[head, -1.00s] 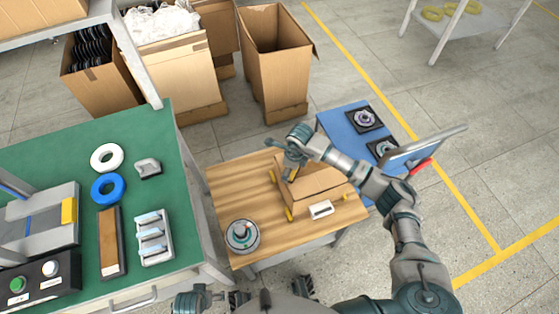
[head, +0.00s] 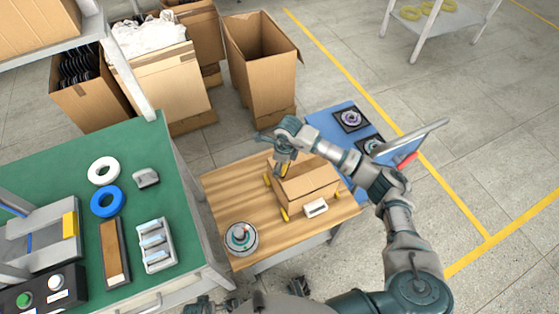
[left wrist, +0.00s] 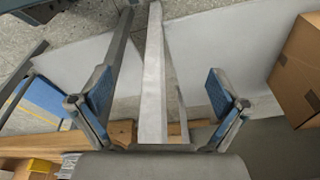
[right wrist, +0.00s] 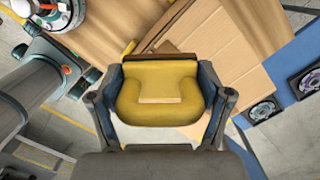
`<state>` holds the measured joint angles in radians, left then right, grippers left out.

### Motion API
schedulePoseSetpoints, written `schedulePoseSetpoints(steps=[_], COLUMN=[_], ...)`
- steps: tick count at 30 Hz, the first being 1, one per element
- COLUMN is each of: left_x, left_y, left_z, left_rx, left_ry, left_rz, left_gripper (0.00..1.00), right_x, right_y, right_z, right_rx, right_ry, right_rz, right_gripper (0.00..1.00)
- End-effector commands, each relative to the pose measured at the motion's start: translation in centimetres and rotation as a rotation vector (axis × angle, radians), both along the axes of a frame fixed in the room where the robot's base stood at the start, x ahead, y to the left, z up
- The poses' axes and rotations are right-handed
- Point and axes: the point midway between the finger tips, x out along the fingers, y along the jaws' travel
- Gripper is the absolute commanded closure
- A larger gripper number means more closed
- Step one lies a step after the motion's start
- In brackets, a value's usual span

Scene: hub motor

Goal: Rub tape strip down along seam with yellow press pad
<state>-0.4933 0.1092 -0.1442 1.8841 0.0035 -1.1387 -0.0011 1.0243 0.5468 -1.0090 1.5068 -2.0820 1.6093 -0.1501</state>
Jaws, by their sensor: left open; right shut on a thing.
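A brown cardboard carton (head: 312,188) sits on the wooden table, and its panels also show in the right wrist view (right wrist: 222,62). My right gripper (head: 283,166) is at the carton's upper left end. It is shut on the yellow press pad (right wrist: 158,92), which fills the space between its fingers. I cannot tell whether the pad touches the carton. The tape strip cannot be made out clearly; the pad and gripper cover part of the carton. My left gripper (left wrist: 160,118) is open and empty, away from the carton.
The wooden table (head: 225,190) holds a round hub motor (head: 241,238) and a white slotted part (head: 315,207). Small yellow blocks (head: 284,214) stand beside the carton. A green bench (head: 150,110) is at left. A blue mat (head: 335,125) with dark square parts lies behind right.

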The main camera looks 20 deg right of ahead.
Motion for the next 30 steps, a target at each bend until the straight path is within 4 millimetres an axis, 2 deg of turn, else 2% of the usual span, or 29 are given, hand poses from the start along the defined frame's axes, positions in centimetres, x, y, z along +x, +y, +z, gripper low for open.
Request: schedulePoseSetpoints(steps=[14, 30], left_x=[-1.2, -1.1], left_y=[0.1, 0.1], left_z=[-3.4, -3.6], left_rx=[0.004, 0.004], left_ry=[0.014, 0.015], left_rz=[-0.004, -0.005], left_gripper=[0.01, 0.01], right_x=[0.3, 0.3], right_y=[-1.1, -1.1], right_z=[2.5, 2.5], right_rx=[0.001, 0.002], right_ry=[-0.002, -0.001], right_rz=[-0.004, -0.003], right_gripper=[0.50, 0.50])
